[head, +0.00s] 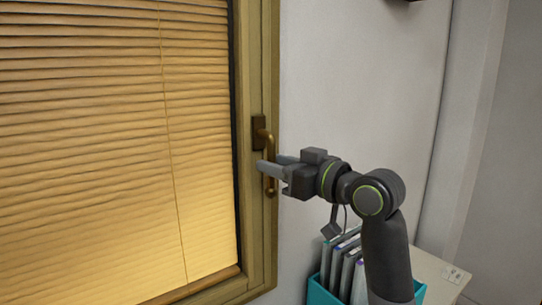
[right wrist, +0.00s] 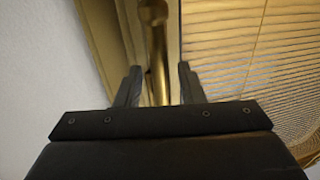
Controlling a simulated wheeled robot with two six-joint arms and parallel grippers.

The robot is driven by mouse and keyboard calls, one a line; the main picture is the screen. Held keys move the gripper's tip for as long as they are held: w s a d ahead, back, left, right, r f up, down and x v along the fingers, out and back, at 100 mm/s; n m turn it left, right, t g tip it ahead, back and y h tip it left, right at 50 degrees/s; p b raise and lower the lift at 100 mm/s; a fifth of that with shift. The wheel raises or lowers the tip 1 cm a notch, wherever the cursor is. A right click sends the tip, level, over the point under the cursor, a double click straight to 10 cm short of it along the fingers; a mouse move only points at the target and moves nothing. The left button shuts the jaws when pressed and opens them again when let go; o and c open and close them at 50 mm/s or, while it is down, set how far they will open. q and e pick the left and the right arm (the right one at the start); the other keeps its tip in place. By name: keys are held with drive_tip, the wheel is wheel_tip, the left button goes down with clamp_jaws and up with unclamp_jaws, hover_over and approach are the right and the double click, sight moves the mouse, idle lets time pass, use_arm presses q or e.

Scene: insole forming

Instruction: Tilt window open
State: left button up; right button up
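The window frame (head: 262,230) is tan and looks closed, with lowered slatted blinds (head: 90,150) over the pane. A brass handle (head: 270,187) hangs downward from a dark mounting plate (head: 259,132) on the frame's right side. My right gripper (head: 269,163) reaches in from the right at the handle's grip. In the right wrist view, the handle (right wrist: 158,50) runs between the two open fingers (right wrist: 160,76), with a gap visible on both sides. Whether either finger touches it is unclear. My left gripper is in neither view.
A teal box (head: 318,291) of upright folders or books stands on a pale surface (head: 437,275) below my right arm. A bare light wall (head: 365,75) lies right of the window. A dark object (head: 408,1) is cut off at the top edge.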

drive_tip(key=shift+x, duration=0.9)
clamp_jaws()
